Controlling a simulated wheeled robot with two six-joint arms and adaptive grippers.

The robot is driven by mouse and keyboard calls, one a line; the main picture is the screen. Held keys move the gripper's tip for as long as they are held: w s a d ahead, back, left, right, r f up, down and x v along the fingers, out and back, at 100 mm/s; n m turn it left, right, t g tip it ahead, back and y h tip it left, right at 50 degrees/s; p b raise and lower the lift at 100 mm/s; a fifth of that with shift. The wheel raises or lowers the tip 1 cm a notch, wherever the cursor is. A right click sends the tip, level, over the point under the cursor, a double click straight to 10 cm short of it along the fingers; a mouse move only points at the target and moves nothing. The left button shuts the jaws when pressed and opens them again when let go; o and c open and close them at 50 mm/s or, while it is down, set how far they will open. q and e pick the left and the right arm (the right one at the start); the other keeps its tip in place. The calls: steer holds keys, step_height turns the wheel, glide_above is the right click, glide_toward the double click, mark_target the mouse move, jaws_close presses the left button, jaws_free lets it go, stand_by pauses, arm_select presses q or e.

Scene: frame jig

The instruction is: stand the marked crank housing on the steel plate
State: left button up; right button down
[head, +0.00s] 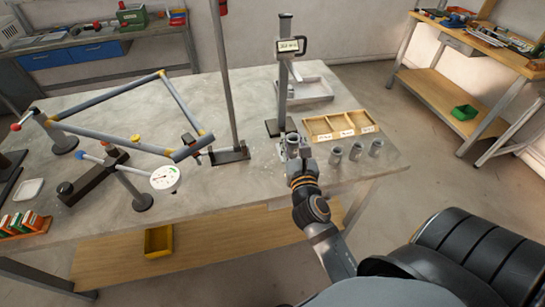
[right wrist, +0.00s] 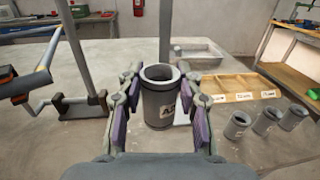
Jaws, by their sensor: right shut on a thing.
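The marked crank housing (right wrist: 158,104) is a grey open-topped cylinder with a small pale label bearing a dark mark. In the right wrist view it stands upright between the purple-padded fingers of my right gripper (right wrist: 160,122), which is shut on it. In the head view my right gripper (head: 298,150) is at the front of the table, just before the height gauge, and mostly hides the housing. Whether the housing's bottom touches anything is hard to tell. A flat grey plate (right wrist: 183,117) shows partly behind the housing; the housing hides part of it. My left gripper is not in view.
Three similar grey cylinders (head: 355,152) stand to the right on the table. Behind them is a wooden divided tray (head: 340,125) with labels. The height gauge (head: 284,75) and a tall post (head: 228,80) stand behind and left. A bicycle frame (head: 115,148) fills the left side.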

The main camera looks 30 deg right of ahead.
steer(key=shift+w, duration=0.15)
steer(key=w+d+f+b, duration=0.1)
steer(key=w+d+f, duration=0.1)
steer(key=w+f, duration=0.1)
steer(key=w+d+f+b, duration=0.1)
steer(key=w+d+f, duration=0.2)
steer(key=w, duration=0.1)
steer(key=w+d+f+b, duration=0.1)
steer(key=w+d+f, duration=0.1)
steer(key=w+f, duration=0.1)
steer(key=shift+w+d+f, duration=0.3)
steer(key=shift+w, duration=0.35)
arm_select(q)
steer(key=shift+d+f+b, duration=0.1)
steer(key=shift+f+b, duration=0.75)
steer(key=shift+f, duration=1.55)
arm_select(e)
steer(key=shift+w+d+f, duration=0.1)
steer(key=shift+w+f, duration=0.05)
steer(key=shift+f, duration=0.75)
steer(key=shift+w+d+f, duration=0.1)
steer(key=shift+f, duration=0.8)
